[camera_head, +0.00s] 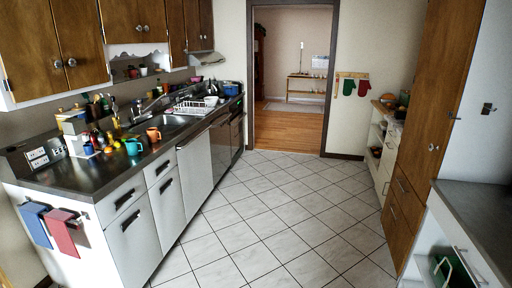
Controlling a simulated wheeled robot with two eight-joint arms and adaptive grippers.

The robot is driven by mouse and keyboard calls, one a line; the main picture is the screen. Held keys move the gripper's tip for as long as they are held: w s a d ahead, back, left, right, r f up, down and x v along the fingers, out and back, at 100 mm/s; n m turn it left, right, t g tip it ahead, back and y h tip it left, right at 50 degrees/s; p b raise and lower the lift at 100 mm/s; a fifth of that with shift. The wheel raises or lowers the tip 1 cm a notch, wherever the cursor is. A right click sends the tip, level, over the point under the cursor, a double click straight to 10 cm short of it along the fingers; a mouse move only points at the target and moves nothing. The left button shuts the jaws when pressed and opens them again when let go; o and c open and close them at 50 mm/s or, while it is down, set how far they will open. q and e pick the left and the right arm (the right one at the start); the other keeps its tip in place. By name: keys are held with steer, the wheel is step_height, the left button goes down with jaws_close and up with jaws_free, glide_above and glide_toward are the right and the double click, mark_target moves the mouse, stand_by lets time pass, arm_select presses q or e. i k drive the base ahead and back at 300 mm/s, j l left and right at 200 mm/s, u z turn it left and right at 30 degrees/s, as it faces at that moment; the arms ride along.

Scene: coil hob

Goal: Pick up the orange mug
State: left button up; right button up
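The orange mug (153,134) stands upright on the dark counter (90,174) at the left, near the counter's front edge and just in front of the sink. A teal mug (133,146) stands to its left, close beside it. Neither of my grippers shows in the head view, so nothing is seen near the orange mug or holding it.
Bottles and small items crowd the counter behind the mugs. A dish rack (190,107) stands beyond the sink (172,124). Blue and red towels (62,232) hang at the counter's near end. The tiled floor (265,215) is clear up to the doorway.

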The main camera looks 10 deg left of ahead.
mark_target(152, 133)
steer(key=i+j+u, duration=0.15)
steer(key=i+u, duration=0.15)
steer(key=i, duration=0.85)
steer(key=i+l+u, duration=0.15)
steer(key=i+u, duration=0.15)
steer(key=i, duration=0.8)
steer(key=i+u, duration=0.15)
steer(key=i, duration=0.2)
steer(key=i+l+u, duration=0.2)
steer(key=i, duration=0.2)
steer(key=i+l+u, duration=0.15)
steer(key=i, duration=0.2)
